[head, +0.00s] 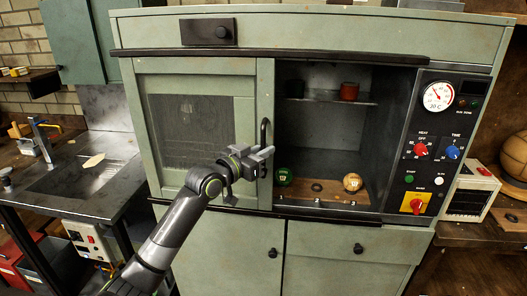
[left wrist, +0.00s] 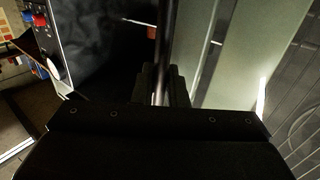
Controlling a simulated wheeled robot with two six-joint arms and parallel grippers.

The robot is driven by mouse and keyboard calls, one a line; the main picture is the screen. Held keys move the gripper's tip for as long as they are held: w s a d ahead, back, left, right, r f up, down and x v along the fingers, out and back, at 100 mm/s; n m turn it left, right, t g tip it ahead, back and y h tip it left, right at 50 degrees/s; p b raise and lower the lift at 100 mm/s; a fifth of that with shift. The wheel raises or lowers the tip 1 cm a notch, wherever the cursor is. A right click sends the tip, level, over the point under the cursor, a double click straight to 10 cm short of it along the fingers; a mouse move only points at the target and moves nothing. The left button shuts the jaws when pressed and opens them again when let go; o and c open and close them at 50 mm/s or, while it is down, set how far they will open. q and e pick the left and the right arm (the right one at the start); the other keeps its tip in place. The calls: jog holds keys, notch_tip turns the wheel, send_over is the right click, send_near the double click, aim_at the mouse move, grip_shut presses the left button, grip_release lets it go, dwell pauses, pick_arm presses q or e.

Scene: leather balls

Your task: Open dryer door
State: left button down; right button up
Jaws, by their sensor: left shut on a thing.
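The dryer (head: 470,38) is a pale green cabinet with a sliding door (head: 155,75) that has a mesh window. The door stands over the left half, and the right half of the chamber shows open. A dark upright handle (head: 264,130) is on the door's right edge. My left gripper (head: 266,160) is shut on the lower part of this handle. In the left wrist view the handle (left wrist: 162,45) runs down between the fingers (left wrist: 162,85). A green ball (head: 284,177) and a tan ball (head: 352,182) sit inside on a wooden board (head: 318,193). My right gripper is out of view.
A control panel (head: 432,150) with a dial and knobs is right of the opening. A red cup (head: 348,91) stands on the inner shelf. A metal sink bench (head: 90,190) is at left. A basketball (head: 515,155) is at far right.

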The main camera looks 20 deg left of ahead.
pick_arm(q)
jog(key=c, duration=1.8)
grip_release()
jog(key=shift+s, duration=0.1)
jog(key=shift+v, duration=8.6)
